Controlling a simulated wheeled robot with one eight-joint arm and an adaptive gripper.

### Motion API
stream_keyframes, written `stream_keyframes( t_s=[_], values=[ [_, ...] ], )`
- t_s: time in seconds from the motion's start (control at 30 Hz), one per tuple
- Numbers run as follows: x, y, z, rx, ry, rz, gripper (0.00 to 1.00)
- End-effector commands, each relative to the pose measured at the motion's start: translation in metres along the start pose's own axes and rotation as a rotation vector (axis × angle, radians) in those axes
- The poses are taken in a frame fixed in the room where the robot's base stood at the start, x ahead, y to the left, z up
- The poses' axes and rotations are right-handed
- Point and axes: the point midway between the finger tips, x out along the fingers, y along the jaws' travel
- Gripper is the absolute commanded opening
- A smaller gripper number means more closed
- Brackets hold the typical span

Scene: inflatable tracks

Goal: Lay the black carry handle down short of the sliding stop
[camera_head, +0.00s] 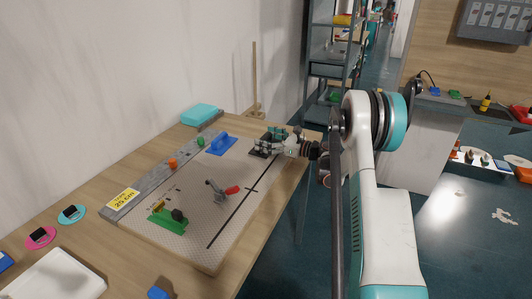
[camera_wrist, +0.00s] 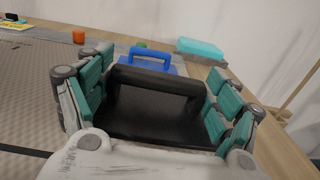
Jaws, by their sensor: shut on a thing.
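The black carry handle (camera_wrist: 150,120), a dark plate with a raised bar, lies between the teal-padded fingers of my gripper (camera_wrist: 155,98) in the wrist view. In the head view it is a dark patch (camera_head: 258,151) at the far right of the perforated board, partly hidden by my gripper (camera_head: 272,145). My gripper is shut on it. I cannot tell whether it touches the board. I cannot tell for sure which part is the sliding stop. An orange block (camera_head: 172,162) sits along the grey rail (camera_head: 150,185) at the board's left, and also shows in the wrist view (camera_wrist: 78,37).
A blue handle (camera_head: 220,146) stands left of my gripper on the board. A teal box (camera_head: 201,114) lies behind. A black line (camera_head: 228,222) crosses the board, with bare board around it.

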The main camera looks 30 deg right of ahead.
Motion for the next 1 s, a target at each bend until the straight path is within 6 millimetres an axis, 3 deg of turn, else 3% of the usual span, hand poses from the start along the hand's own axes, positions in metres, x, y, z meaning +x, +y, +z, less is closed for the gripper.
stream_keyframes(
  t_s=[0.17,0.4,0.83,0.87,0.9,0.93,1.0],
  values=[
    [0.000,0.000,-0.010,0.000,0.000,0.000,0.57],
    [0.000,0.000,-0.043,0.000,0.000,0.000,0.57],
    [0.000,0.000,-0.048,0.000,0.000,0.000,0.57],
    [0.000,0.000,-0.048,0.000,0.000,0.000,0.85],
    [0.000,0.000,-0.047,0.000,0.000,0.000,0.94],
    [0.000,0.000,-0.047,0.000,0.000,0.000,1.00],
    [0.000,0.000,-0.047,0.000,0.000,0.000,1.00]
  ],
)
